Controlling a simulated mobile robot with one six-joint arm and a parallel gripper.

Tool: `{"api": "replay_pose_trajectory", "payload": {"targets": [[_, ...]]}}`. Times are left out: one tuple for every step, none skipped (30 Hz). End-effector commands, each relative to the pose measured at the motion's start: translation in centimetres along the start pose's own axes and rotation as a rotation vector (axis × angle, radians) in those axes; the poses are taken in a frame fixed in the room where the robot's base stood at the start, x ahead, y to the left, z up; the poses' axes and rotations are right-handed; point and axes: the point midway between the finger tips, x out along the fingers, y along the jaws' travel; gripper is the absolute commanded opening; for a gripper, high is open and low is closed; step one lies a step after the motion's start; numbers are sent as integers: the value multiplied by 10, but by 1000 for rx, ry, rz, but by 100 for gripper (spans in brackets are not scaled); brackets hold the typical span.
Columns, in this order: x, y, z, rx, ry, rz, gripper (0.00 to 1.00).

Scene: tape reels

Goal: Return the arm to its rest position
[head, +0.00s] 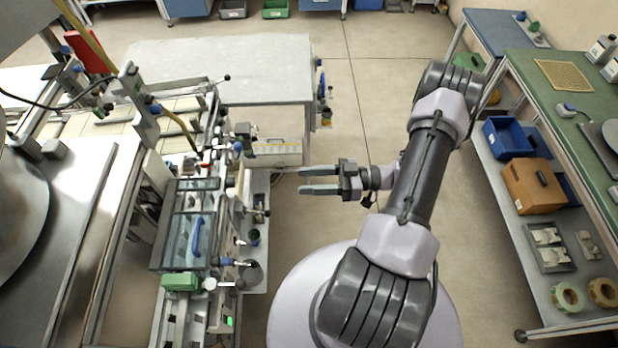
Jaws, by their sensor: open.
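My gripper (320,180) is in the middle of the head view, at the end of my folded arm. Its two fingers point left and stand apart with nothing between them. The arm (412,185) rises from my base, bends at the upper right and comes back down to the gripper. The gripper hangs over open floor, to the right of the machine (215,240), and touches nothing that I can see.
The machine with levers and a clear-lidded box (185,240) fills the left. A grey table (225,70) stands behind. A green-topped bench (560,100) is at right; its lower shelf holds blue bins (507,138), an orange-brown box (533,187) and tape reels (567,297). Floor between is clear.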

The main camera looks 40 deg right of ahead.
Motion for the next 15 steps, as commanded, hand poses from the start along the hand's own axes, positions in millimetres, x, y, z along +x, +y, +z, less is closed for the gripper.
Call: {"api": "replay_pose_trajectory", "payload": {"targets": [[0, 0, 0, 0, 0, 0, 47], [0, 0, 0, 0, 0, 0, 47], [0, 0, 0, 0, 0, 0, 47], [0, 0, 0, 0, 0, 0, 47], [1, 0, 0, -5, -2, -2, 47], [2, 0, -1, -36, -15, -15, 47], [5, -1, -2, -89, -36, -37, 47], [10, -2, -4, -171, -65, -74, 47], [20, -6, -8, -333, -116, -147, 47], [28, -11, -11, -489, -158, -222, 47], [38, -18, -15, -668, -196, -313, 47], [51, -29, -18, -931, -234, -457, 47], [60, -39, -20, -1133, -247, -574, 47], [68, -50, -22, -1333, -248, -695, 47], [77, -64, -24, -1594, -226, -864, 47]]}}
